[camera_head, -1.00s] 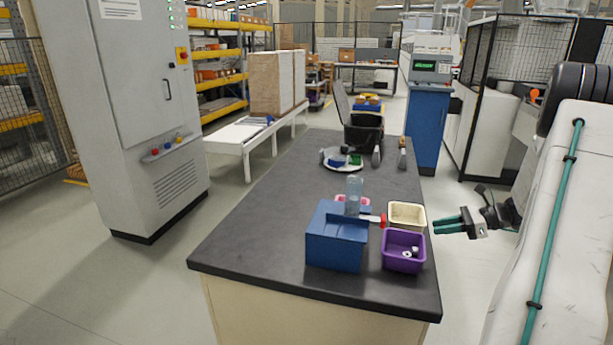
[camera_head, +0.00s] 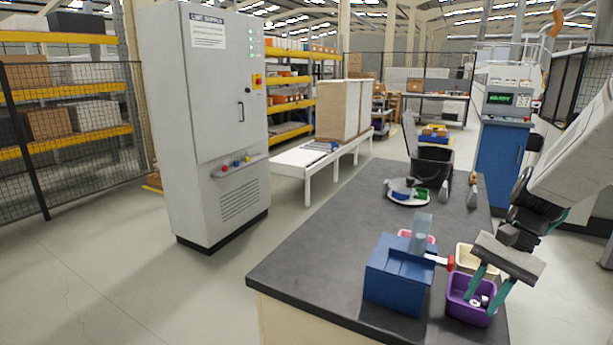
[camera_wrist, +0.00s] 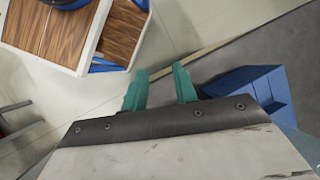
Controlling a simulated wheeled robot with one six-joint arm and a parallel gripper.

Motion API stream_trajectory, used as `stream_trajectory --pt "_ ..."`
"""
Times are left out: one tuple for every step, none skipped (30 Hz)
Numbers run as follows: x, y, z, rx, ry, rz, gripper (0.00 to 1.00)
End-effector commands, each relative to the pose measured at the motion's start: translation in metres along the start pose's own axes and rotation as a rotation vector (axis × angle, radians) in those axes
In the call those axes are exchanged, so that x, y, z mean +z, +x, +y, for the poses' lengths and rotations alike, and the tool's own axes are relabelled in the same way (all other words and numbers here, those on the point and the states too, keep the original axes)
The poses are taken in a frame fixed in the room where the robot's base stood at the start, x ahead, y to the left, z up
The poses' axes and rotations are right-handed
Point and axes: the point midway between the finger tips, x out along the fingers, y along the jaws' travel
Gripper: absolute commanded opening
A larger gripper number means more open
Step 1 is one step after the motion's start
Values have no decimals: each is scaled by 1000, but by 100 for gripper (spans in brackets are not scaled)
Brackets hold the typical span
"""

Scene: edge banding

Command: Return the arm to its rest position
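My gripper (camera_head: 487,290) is at the right side of the dark-topped table (camera_head: 330,240), its teal fingers pointing downward. In the head view the fingers overlap the purple bin (camera_head: 470,313); I cannot tell how high above it they are. My arm reaches in from the right edge of the head view.
A black container (camera_head: 433,163) is farther back. A grey cabinet (camera_head: 205,120) stands left. The table's left part is clear.

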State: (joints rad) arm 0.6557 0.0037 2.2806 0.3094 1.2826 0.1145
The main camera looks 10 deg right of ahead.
Motion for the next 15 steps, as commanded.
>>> stream_trajectory --pt "21 0 -4 50 -86 38 29" --pt "32 1 -5 78 -133 57 29" --pt "46 1 -6 114 -195 83 29" --pt "55 2 -7 141 -241 104 29" --pt "65 3 -7 167 -287 124 29" --pt "77 4 -7 199 -346 152 29" --pt "86 5 -6 221 -390 172 29" --pt "95 5 -6 244 -434 193 29" --pt "106 7 -5 271 -490 220 29" --pt "114 7 -4 289 -532 242 29" --pt "122 8 -3 307 -572 263 29" --pt "132 10 -2 326 -623 291 29" --pt "139 10 -2 339 -659 312 29" --pt "146 11 -2 348 -692 333 29" --pt "154 12 -1 356 -733 358 29"
